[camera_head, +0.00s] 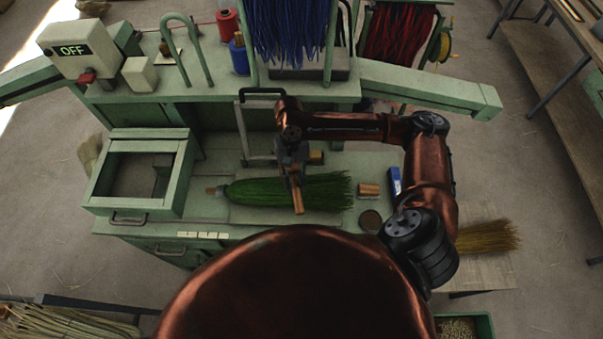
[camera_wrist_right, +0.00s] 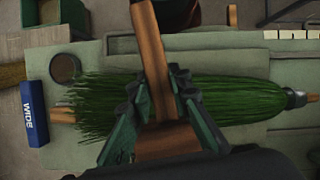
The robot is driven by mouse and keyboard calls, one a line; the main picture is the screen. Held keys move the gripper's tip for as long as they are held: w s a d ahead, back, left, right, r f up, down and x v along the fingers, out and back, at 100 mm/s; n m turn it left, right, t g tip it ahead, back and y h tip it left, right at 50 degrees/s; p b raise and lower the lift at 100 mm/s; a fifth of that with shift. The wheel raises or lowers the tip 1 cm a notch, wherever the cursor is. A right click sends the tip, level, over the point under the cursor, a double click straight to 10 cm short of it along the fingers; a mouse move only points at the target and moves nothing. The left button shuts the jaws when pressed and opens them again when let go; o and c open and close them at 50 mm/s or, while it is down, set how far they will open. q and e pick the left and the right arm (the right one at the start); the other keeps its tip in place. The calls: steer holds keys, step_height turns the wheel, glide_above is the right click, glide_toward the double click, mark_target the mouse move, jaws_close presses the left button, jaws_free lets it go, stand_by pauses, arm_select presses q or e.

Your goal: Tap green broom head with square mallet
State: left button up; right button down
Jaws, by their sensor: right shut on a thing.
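The green broom head (camera_head: 325,191) lies across the bench, its bound neck and small handle stub at the left and its bristles fanning right. It also shows in the wrist view (camera_wrist_right: 225,102), partly hidden behind my gripper. My right gripper (camera_head: 293,168) is shut on the wooden mallet (camera_head: 298,200), above the broom head. In the wrist view the mallet's handle (camera_wrist_right: 149,45) runs between the fingers, with a wooden block (camera_wrist_right: 168,140) at its lower end. Whether the mallet touches the bristles I cannot tell. My left gripper is not in view.
A green open-topped box frame (camera_head: 130,205) stands at the left. A blue box marked WIDE (camera_wrist_right: 33,113) and a round dark tin (camera_head: 370,220) lie right of the broom in the head view. A metal frame with a black handle (camera_head: 262,92) stands behind. A switch box (camera_head: 75,50) reads OFF.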

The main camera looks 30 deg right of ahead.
step_height(320, 180, up, 2)
steer(key=shift+s+r+m+p, duration=0.15)
steer(key=shift+m+p, duration=0.15)
steer(key=shift+p, duration=0.7)
steer(key=s+r+p, duration=0.1)
steer(key=p, duration=0.1)
steer(key=s+m+p, duration=0.1)
steer(key=p, duration=0.1)
steer(key=shift+d+r+y, duration=0.25)
steer(key=shift+r+y, duration=0.05)
steer(key=shift+r, duration=0.1)
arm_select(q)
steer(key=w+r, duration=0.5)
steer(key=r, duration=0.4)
arm_select(e)
steer(key=shift+s+m+p, duration=0.1)
steer(key=shift+m+p, duration=0.2)
step_height(320, 180, down, 5)
steer(key=b, duration=0.5)
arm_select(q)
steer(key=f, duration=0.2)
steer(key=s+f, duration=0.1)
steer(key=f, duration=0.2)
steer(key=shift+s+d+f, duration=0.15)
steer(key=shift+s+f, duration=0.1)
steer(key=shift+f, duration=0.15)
